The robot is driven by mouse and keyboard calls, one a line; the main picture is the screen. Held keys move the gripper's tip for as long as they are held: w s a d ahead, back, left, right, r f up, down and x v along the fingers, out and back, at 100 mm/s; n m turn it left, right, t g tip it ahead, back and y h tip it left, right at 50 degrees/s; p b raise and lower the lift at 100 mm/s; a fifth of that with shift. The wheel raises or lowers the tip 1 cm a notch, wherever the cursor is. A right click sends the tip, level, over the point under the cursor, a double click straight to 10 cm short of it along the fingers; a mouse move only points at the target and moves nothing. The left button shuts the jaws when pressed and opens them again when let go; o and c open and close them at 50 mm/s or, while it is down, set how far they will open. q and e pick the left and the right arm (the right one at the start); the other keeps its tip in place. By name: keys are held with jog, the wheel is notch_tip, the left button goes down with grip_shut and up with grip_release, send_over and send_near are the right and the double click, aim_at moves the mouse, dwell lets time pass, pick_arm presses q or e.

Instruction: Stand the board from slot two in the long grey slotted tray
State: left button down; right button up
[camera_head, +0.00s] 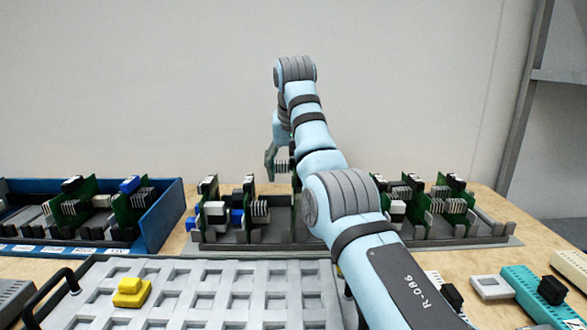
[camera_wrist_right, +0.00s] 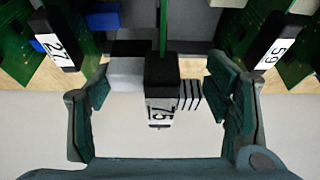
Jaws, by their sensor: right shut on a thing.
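The long grey slotted tray (camera_head: 455,242) stands across the back of the table, with several green boards upright in it at its left and right parts. My right gripper (camera_head: 272,165) is above the tray's middle, partly hidden by my own arm. It is shut on a board (camera_wrist_right: 163,75) with a black top block and a white label; the label's number is hard to read. In the wrist view the board hangs edge-on between the fingers of the right gripper (camera_wrist_right: 163,100). Its lower end is hidden. My left gripper is not in view.
A blue crate (camera_head: 163,215) with boards stands at the left. A pale grid tray (camera_head: 205,300) with a yellow block (camera_head: 131,292) lies in front. A teal block (camera_head: 535,290) and small parts lie at the right. Boards labelled 27 (camera_wrist_right: 57,45) and 59 (camera_wrist_right: 275,45) flank the held board.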

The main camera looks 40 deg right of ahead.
jog(key=shift+f+b, duration=0.6)
jog(key=shift+f, duration=0.2)
jog(key=shift+f, duration=0.1)
jog(key=shift+f+b, duration=0.45)
jog(key=shift+f, duration=0.1)
dwell(0.4)
jog(key=shift+w+f+b, duration=0.1)
jog(key=shift+f+b, duration=0.35)
jog(key=shift+f, duration=0.45)
dwell(0.6)
jog(key=o, duration=1.6)
jog(key=shift+r, duration=0.1)
jog(key=shift+c, duration=0.2)
